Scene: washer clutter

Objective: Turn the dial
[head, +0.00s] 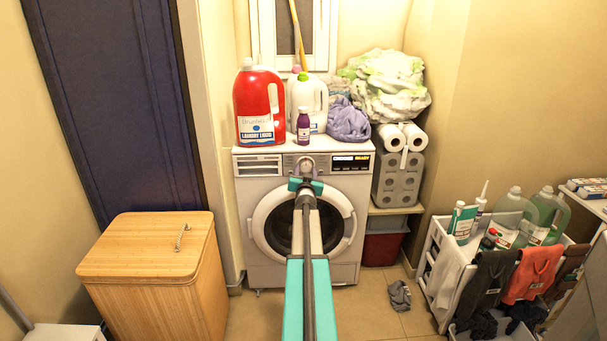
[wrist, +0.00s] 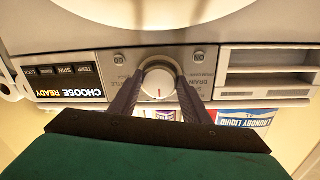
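The washing machine's dial (wrist: 160,80) is a round silver-white knob with a red mark, in the middle of the control panel. The wrist view shows the panel upside down, and the red mark points to the bottom of that picture. In the head view the dial (head: 305,165) is partly hidden behind my gripper (head: 306,185). In the wrist view my gripper (wrist: 160,88) has its two dark fingers apart, one on each side of the dial. I cannot tell whether they touch it. The white washing machine (head: 345,263) has a round door below the panel.
A red laundry liquid jug (head: 262,100), a white jug (head: 310,95) and a purple bottle (head: 303,126) stand on the washer. A wooden hamper (head: 150,262) is at the left. A white bottle crate (head: 440,265) is at the right. A grey cloth (head: 399,296) lies on the floor.

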